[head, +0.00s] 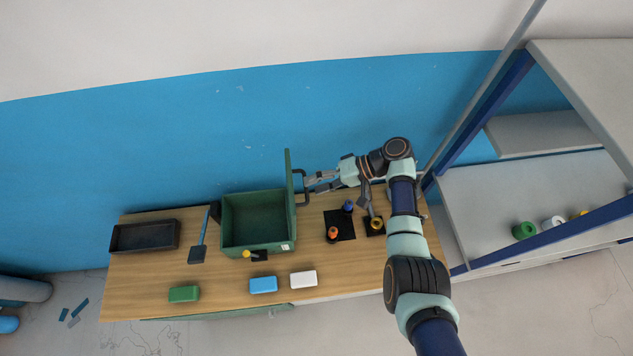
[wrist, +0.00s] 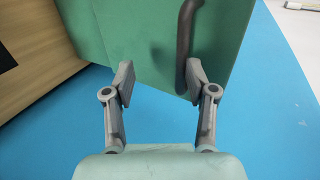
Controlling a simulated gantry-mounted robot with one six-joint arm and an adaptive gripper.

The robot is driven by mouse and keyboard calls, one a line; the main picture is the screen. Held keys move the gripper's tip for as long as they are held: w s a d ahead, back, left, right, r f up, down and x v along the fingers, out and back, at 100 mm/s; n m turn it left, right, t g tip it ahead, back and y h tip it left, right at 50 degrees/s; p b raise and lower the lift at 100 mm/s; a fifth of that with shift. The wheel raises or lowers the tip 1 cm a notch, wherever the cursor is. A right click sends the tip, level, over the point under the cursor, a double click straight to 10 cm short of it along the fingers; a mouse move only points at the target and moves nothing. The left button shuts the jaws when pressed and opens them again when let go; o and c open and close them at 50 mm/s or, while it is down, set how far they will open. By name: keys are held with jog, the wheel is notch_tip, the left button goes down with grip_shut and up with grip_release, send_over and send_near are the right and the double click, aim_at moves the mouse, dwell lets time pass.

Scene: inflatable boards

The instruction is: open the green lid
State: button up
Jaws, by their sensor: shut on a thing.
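The green lid (head: 289,172) stands raised, nearly edge-on in the head view, along the right side of an open green box (head: 226,238). A dark bar handle (head: 307,189) sticks out from the lid's right face. My gripper (head: 309,182) reaches in from the right at the lid and its handle. In the wrist view the lid (wrist: 135,35) and the handle (wrist: 184,40) lie ahead of my gripper (wrist: 160,82). Its fingers look spread but are shut on the lid; the exact contact is unclear. The handle runs down beside the right fingertip.
The wooden table (head: 130,285) holds a black tray (head: 145,237), a dark scraper-like tool (head: 197,252), green (head: 183,294), blue (head: 263,285) and white (head: 303,279) blocks, and small bottles (head: 333,233). A blue-framed shelf (head: 540,195) stands right. The table's front left is clear.

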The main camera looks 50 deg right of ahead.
jog(key=v, duration=1.1)
jog(key=shift+s+d+r, duration=0.15)
jog(key=shift+s+d, duration=0.05)
jog(key=shift+d, duration=0.05)
